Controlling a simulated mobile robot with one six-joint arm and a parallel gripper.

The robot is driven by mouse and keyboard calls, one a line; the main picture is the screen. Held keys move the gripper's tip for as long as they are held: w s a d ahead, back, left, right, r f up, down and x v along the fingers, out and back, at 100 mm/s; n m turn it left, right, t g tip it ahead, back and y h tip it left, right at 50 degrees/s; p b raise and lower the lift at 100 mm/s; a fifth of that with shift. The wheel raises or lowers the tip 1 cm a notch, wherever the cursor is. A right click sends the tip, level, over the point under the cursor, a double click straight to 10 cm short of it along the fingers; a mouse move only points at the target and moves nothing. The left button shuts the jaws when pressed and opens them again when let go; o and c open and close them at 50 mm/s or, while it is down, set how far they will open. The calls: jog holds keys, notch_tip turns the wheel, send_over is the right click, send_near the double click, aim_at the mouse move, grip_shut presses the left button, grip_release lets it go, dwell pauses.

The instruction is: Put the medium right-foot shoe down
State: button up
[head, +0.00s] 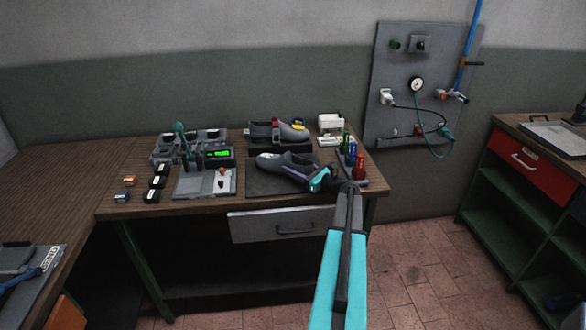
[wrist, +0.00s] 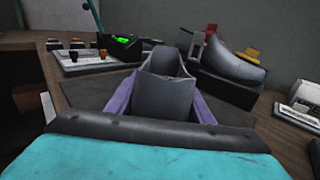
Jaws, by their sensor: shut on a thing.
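A grey shoe (head: 278,160) is over the black mat (head: 256,185) on the workbench, with its toe pointing left in the head view. My gripper (head: 298,170), with purple fingers, is shut on the shoe from the right. In the wrist view the shoe (wrist: 164,98) stands between the two fingers, one on each side. I cannot tell whether its sole touches the mat. Size and foot marks on the shoe are not readable.
Behind the mat, more grey footwear (head: 262,131) lies on a dark tray, with red and yellow pieces. Blue, green and red bottles (head: 360,166) stand close to my arm at right. Left of the mat is a device with a green display (head: 220,154).

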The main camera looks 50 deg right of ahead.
jog(key=shift+f, duration=0.1)
jog(key=o, duration=1.3)
jog(key=shift+o, duration=0.2)
jog(key=s+b, duration=0.1)
jog(key=s, duration=0.2)
jog(key=s+b, duration=0.1)
jog(key=s, duration=0.3)
jog(key=s+d+b, duration=0.1)
jog(key=s, duration=0.3)
jog(key=shift+s, duration=0.55)
